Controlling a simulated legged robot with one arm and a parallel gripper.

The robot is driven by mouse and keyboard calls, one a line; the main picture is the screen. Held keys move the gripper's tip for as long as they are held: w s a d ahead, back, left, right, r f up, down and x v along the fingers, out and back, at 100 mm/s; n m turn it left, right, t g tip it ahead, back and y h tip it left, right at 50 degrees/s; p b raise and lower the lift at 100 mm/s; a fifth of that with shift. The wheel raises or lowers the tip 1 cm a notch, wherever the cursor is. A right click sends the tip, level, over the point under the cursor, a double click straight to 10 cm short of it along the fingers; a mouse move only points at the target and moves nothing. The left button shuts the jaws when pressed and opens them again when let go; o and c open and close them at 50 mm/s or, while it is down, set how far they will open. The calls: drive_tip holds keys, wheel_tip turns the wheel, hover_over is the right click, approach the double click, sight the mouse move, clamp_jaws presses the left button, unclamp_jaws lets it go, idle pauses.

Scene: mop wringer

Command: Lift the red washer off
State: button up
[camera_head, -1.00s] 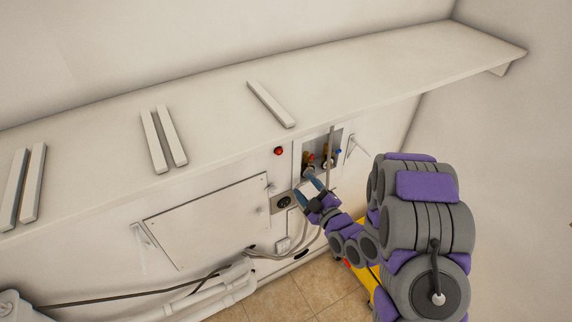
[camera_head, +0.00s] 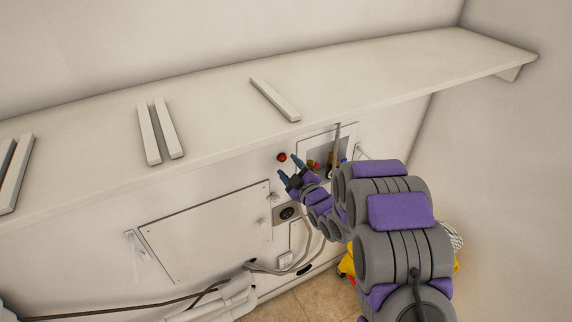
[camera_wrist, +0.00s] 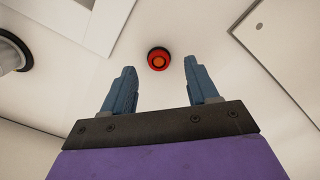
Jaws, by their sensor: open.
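The red washer (camera_head: 282,157) is a small red round piece with a dark rim on the white wall panel, just under the shelf's front edge. In the wrist view it (camera_wrist: 158,59) sits ahead of my gripper, between the lines of the two fingers and beyond their tips. My gripper (camera_head: 289,167) is open and empty, its blue fingers pointing toward the wall close to the red washer. In the wrist view both fingertips (camera_wrist: 163,70) are spread wide and do not appear to touch it.
A white shelf (camera_head: 330,80) with several white bars juts out above. A recessed valve box (camera_head: 318,153) is right of the washer. A hinged panel (camera_head: 205,232) and a dark round outlet (camera_head: 287,213) are below left. Pipes and a yellow object (camera_head: 347,262) are near the floor.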

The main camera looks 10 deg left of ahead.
drive_tip(key=shift+x, duration=1.5)
drive_tip(key=shift+c, duration=0.2)
drive_tip(key=c, duration=0.9)
drive_tip(key=o, duration=0.9)
drive_tip(key=shift+o, duration=0.2)
drive_tip(key=shift+s+d, duration=0.1)
